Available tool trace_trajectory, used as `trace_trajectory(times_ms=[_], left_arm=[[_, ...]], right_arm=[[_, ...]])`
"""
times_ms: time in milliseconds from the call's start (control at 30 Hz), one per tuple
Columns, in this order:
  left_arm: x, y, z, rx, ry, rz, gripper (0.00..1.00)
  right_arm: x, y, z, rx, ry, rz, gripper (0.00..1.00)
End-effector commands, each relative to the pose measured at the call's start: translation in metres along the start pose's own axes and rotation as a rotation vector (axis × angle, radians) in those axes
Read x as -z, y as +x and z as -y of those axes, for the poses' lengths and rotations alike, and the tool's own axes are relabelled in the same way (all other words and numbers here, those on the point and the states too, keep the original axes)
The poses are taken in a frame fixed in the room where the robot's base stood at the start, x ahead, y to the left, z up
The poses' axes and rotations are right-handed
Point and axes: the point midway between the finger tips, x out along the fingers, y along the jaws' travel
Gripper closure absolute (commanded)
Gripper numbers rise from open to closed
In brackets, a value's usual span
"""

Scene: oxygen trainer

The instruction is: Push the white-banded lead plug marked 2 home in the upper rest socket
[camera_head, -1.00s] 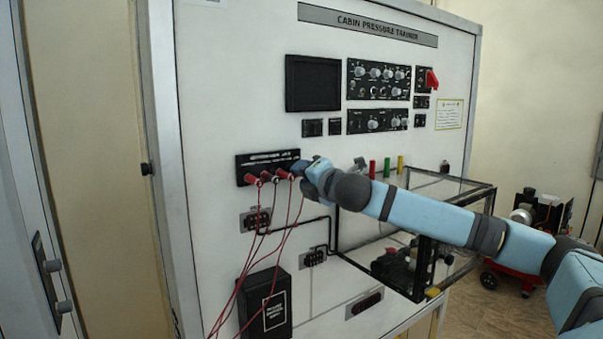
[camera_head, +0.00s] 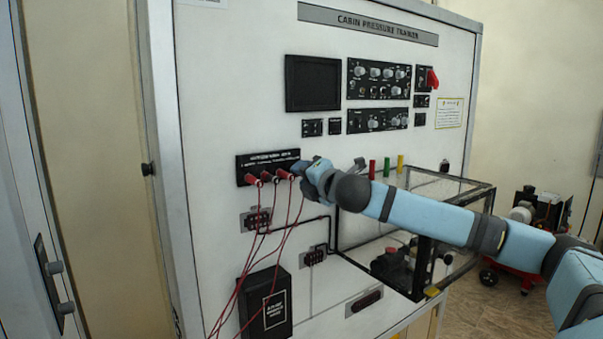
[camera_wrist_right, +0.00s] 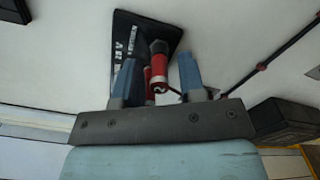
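A black socket strip (camera_head: 262,162) on the white panel holds several red lead plugs, among them a left one (camera_head: 251,180), a middle one (camera_head: 266,177) and a right one (camera_head: 283,174). My right gripper (camera_head: 299,169) is at the strip's right end, close to the right plug. In the right wrist view, my right gripper (camera_wrist_right: 157,70) has its two blue-grey fingers apart, with visible gaps beside a red plug with a pale band (camera_wrist_right: 158,58) between or just beyond them. My left gripper is not in view.
Red leads hang from the plugs past a lower socket block (camera_head: 256,219) and a black box (camera_head: 265,303). A second block (camera_head: 314,255) is to the right. A clear-sided case (camera_head: 440,190) projects from the panel below my right arm.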

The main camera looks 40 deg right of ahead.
Motion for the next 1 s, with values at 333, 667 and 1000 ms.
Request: trace_trajectory(times_ms=[333, 667, 1000], left_arm=[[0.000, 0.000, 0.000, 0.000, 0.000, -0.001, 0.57], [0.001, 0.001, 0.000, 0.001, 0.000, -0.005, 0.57], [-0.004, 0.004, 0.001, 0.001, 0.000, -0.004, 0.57]], right_arm=[[0.000, 0.000, 0.000, 0.000, 0.001, 0.000, 1.00], [0.001, -0.004, 0.001, 0.000, 0.000, -0.001, 1.00], [0.001, -0.017, 0.001, 0.000, 0.000, -0.001, 1.00]])
